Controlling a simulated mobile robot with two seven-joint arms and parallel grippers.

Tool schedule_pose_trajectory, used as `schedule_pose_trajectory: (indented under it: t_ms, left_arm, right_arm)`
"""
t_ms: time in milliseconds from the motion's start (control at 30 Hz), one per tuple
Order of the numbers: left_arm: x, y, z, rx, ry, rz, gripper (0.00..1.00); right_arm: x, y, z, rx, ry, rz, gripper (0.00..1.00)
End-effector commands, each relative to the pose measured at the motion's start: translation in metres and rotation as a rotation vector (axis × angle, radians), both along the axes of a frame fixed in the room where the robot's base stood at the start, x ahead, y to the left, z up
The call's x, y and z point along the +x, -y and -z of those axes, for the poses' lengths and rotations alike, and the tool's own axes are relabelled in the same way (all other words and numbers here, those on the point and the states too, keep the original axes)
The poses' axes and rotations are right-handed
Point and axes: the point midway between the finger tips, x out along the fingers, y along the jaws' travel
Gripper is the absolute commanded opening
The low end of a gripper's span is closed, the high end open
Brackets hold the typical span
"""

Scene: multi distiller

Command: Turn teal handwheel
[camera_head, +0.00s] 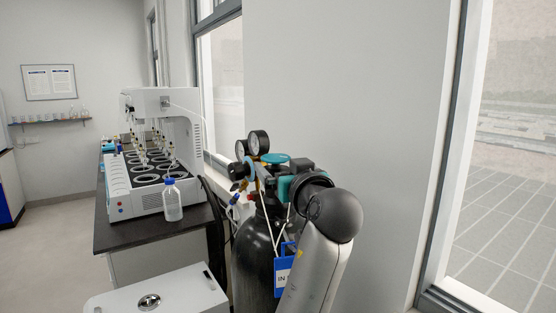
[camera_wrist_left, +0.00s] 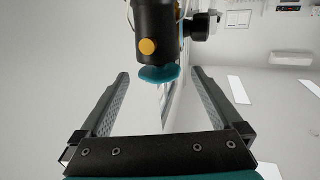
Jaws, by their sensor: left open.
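The teal handwheel (camera_head: 275,158) sits on top of the black gas cylinder (camera_head: 252,250), beside two round gauges (camera_head: 258,143). It also shows in the left wrist view as a teal disc (camera_wrist_left: 158,75) below a black body with an orange round part (camera_wrist_left: 148,47). My left gripper (camera_wrist_left: 160,82) is open, with one finger on each side of the disc in that view and visible space on both sides. I cannot tell whether the disc is between the tips or beyond them. In the head view my left arm partly hides the cylinder top. My right gripper is not in view.
A blue tag (camera_head: 283,275) hangs on the cylinder. A dark bench (camera_head: 130,233) to the left holds a white distiller (camera_head: 165,110) and a blue-capped bottle (camera_head: 172,203). A white box-like unit (camera_head: 180,293) stands in front. Wall and windows are close behind and to the right.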

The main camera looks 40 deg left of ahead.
Motion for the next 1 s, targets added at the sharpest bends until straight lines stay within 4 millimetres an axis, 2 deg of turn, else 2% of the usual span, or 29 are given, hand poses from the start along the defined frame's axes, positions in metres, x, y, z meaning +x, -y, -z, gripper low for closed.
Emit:
schedule_pose_trajectory:
  t_ms: [33, 200, 600, 1000]
  left_arm:
    - [0.004, -0.008, -0.002, 0.003, -0.001, -0.003, 1.0]
    - [0.014, -0.023, -0.001, 0.002, 0.0, 0.0, 1.0]
    - [0.018, -0.028, 0.0, 0.0, 0.001, 0.0, 0.99]
    - [0.018, -0.028, 0.0, 0.0, 0.0, 0.0, 0.54]
  right_arm:
    - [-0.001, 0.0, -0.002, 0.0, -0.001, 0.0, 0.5]
    - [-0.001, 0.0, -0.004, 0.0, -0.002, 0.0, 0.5]
    - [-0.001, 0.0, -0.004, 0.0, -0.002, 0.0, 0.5]
    - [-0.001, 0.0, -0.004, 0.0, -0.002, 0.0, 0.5]
